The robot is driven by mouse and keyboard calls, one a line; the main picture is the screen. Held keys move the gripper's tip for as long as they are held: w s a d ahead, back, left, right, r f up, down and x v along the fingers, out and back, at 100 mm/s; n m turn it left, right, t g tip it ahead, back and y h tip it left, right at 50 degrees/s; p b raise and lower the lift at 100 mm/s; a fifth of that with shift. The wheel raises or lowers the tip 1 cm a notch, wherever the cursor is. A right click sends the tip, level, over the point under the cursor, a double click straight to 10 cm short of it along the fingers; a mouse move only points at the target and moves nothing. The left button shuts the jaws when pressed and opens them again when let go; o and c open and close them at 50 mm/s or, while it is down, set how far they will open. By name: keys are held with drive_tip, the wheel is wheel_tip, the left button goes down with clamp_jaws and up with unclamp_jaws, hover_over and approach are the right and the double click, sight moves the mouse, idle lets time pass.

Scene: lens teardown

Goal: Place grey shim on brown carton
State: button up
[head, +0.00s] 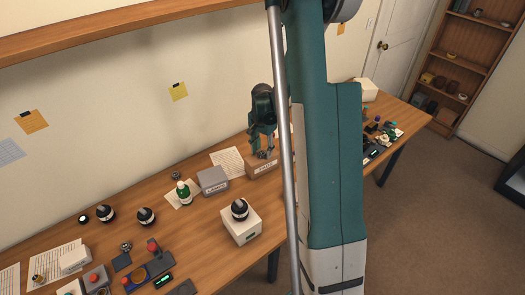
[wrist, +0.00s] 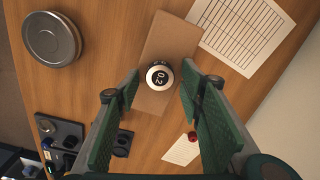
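The brown carton (head: 262,170) stands on the table below my gripper (head: 264,150); its top (wrist: 180,38) also shows in the wrist view. A small round piece (wrist: 159,75) with a dark centre marked 0.2 and a pale rim appears over the carton top; it may be the grey shim, though its grey is not clear. My gripper (wrist: 147,93) is open, with one green finger on each side of this piece and visible gaps between. I cannot tell the exact height of the fingertips above the carton.
A white box (head: 241,230) with a black knob-like part is nearer the front. A round grey tin (wrist: 52,38) and a printed sheet (wrist: 242,32) flank the carton.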

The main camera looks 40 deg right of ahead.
sight(261, 153)
drive_tip(key=shift+r, duration=0.15)
wheel_tip(261, 153, up, 12)
idle(0.7)
idle(0.6)
drive_tip(key=s+a+r+n+t, duration=0.2)
drive_tip(key=s+a+r+n, duration=0.2)
drive_tip(key=a+r, duration=0.5)
drive_tip(key=s+a+r+n+t, duration=0.1)
drive_tip(key=s+a+r+n, duration=0.2)
drive_tip(key=s+a+r, duration=0.5)
drive_tip(key=s+a+n+t, duration=0.2)
drive_tip(key=s+a+n, duration=0.2)
drive_tip(key=s+a, duration=0.2)
drive_tip(key=s+a+n+t, duration=0.2)
drive_tip(key=s+a+n, duration=0.2)
drive_tip(key=a, duration=0.6)
drive_tip(key=shift+s+a+r, duration=0.2)
drive_tip(key=shift+s+r, duration=0.2)
drive_tip(key=shift+s, duration=0.5)
